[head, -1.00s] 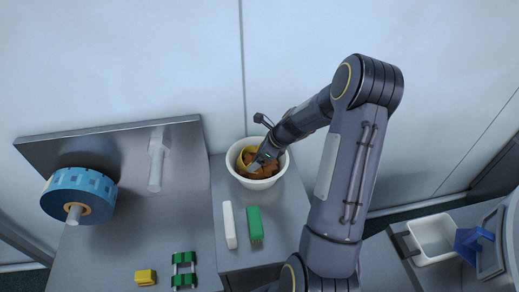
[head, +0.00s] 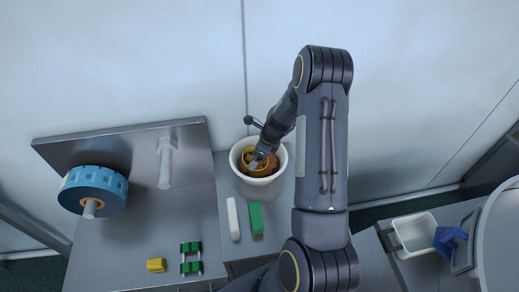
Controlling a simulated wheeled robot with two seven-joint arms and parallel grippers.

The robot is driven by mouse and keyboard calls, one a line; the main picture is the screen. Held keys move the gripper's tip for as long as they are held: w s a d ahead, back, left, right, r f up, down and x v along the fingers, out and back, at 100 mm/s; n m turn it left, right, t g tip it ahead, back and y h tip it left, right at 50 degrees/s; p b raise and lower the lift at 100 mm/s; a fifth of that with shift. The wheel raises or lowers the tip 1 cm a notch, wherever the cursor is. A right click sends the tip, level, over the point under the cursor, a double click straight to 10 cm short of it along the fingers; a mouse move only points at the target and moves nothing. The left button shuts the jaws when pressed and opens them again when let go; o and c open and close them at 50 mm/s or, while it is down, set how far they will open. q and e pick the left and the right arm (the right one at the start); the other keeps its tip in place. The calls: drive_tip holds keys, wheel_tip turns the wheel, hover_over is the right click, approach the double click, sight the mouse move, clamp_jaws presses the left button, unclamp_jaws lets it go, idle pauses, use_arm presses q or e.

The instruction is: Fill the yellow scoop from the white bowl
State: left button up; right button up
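The white bowl (head: 236,163) stands on the grey worktop against the wall and holds brown pieces (head: 274,160). The yellow scoop (head: 264,167) is inside the bowl, its rim showing as a thin yellow curve among the brown pieces. My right gripper (head: 257,160) reaches down into the bowl and appears shut on the scoop; its fingertips are small and partly hidden. How full the scoop is cannot be told clearly. My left gripper is not in view.
A white block (head: 233,219) and a green block (head: 256,219) lie in front of the bowl. A blue roll (head: 95,188) and a bare grey spindle (head: 165,165) stand at left. A yellow block (head: 156,265) and green-ended piece (head: 191,258) lie nearer. A white tray (head: 416,232) is at right.

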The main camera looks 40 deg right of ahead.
drive_tip(key=shift+w+a+g, duration=0.2)
drive_tip(key=shift+g, duration=0.1)
drive_tip(key=shift+w+a+g+h, duration=0.15)
drive_tip(key=shift+w+g+h, duration=0.15)
drive_tip(key=shift+g+h, duration=0.25)
drive_tip(key=shift+r+g, duration=0.3)
drive_tip(key=shift+g, duration=0.05)
wheel_tip(320, 180, up, 11)
drive_tip(key=g, duration=0.1)
drive_tip(key=shift+w+r+h, duration=0.15)
drive_tip(key=shift+w+h, duration=0.05)
drive_tip(key=shift+h, duration=0.25)
drive_tip(key=shift+s+a, duration=0.1)
